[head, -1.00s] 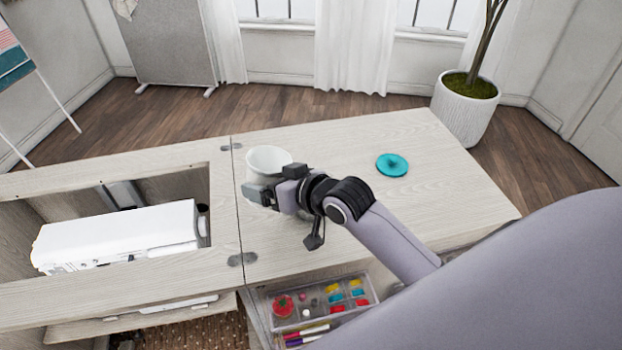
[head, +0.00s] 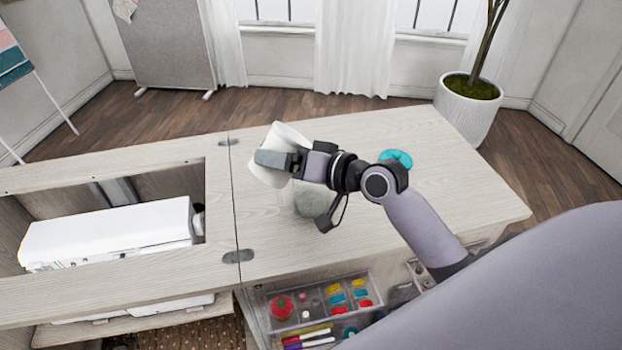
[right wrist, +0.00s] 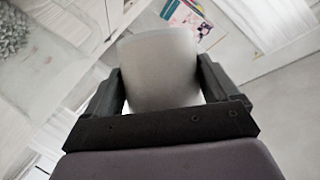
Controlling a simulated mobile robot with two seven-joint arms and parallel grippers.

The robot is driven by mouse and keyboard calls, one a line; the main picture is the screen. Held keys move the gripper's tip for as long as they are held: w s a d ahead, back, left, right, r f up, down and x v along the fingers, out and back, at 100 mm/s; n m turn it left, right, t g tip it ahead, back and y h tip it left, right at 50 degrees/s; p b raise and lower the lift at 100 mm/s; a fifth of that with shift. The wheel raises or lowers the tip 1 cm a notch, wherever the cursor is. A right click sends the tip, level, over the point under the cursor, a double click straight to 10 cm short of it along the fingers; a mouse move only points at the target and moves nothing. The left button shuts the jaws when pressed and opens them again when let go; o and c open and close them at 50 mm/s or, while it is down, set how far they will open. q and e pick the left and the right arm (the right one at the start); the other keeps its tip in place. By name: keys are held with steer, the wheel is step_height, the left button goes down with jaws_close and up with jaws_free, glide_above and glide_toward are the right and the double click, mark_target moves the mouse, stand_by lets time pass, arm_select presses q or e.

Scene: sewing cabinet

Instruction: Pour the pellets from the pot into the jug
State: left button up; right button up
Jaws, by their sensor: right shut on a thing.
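The white pot (head: 290,136) is held above the right cabinet top, tilted to the left, with its outer wall toward me. My right gripper (head: 272,160) is shut on it. In the right wrist view the pot (right wrist: 160,62) sits between the two fingers of the gripper (right wrist: 160,75). A greyish, see-through vessel (head: 316,200), probably the jug, stands on the cabinet top below the gripper, partly hidden by it. The pot's inside and any pellets in it are hidden. My left gripper is not in view.
A teal disc (head: 398,158) lies on the cabinet top (head: 440,195), partly behind my arm. A white sewing machine (head: 110,235) lies in the left opening. An open drawer tray (head: 318,295) with sewing items is below the front edge. The top's right side is clear.

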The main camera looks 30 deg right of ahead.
steer(key=m+b, duration=0.1)
steer(key=b, duration=0.1)
steer(key=y+b, duration=0.1)
steer(key=shift+f+m+t+b, duration=0.3)
steer(key=shift+m+t+b, duration=0.05)
steer(key=shift+m+t, duration=0.05)
steer(key=shift+d+r, duration=0.1)
steer(key=shift+r, duration=0.25)
steer(key=shift+r+m+y+b, duration=0.2)
steer(key=shift+m+y+b, duration=0.2)
steer(key=shift+m, duration=0.1)
steer(key=m+b, duration=0.1)
steer(key=t+b, duration=0.1)
steer(key=shift+d+f+m+b, duration=0.15)
steer(key=shift+f+m+b, duration=0.15)
steer(key=shift+f+m, duration=0.1)
steer(key=shift+d+r+y, duration=0.1)
steer(key=shift+r+y, duration=0.2)
steer(key=shift+r, duration=0.05)
steer(key=shift+d+r+m+t, duration=0.15)
steer(key=shift+r+m+t, duration=0.1)
steer(key=shift+m+t, duration=0.25)
steer(key=shift+m, duration=0.3)
steer(key=shift+d+f+b, duration=0.1)
steer(key=shift+f+b, duration=0.1)
steer(key=shift+b, duration=0.2)
steer(key=shift+r+m, duration=0.1)
steer(key=shift+m, duration=0.2)
